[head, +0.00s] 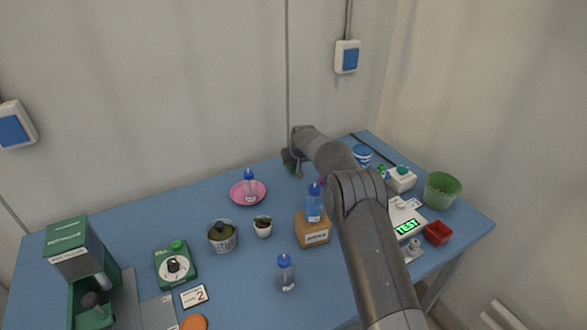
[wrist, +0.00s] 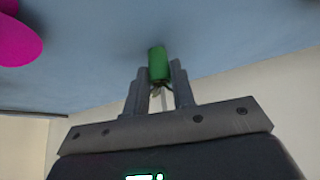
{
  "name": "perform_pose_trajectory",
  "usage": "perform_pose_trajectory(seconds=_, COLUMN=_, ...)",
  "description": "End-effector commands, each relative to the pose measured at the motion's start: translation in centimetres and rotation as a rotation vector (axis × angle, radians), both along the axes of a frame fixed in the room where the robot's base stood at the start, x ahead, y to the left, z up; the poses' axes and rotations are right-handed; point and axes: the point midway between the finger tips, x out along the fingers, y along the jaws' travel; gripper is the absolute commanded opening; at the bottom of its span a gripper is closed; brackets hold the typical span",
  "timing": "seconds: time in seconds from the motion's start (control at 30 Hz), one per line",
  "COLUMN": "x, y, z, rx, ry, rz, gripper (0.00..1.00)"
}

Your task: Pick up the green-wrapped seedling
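The green-wrapped seedling (wrist: 158,64) shows in the wrist view as a small green cylinder between the fingertips of my gripper (wrist: 160,76). Both fingers appear to press against its sides, and thin pale and dark strands show between the fingers below the wrap. In the head view my gripper (head: 292,162) is over the back part of the blue table, with a bit of dark green at its fingers. My own arm hides part of the table there. I cannot tell whether the seedling touches the table.
A pink saucer (head: 236,192) with a blue-capped bottle (head: 250,186) stands left of my gripper. A magenta thing (wrist: 18,38) shows in the wrist view.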

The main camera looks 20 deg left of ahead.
Motion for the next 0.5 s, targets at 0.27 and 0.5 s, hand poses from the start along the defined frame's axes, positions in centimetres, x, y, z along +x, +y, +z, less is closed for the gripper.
perform_pose_trajectory(seconds=0.27, x=0.0, y=0.0, z=0.01, rx=0.0, ry=0.0, rz=0.0, gripper=0.0)
perform_pose_trajectory(seconds=0.5, x=0.01, y=0.01, z=0.28, rx=0.001, ry=-0.001, rz=0.0, gripper=0.0)
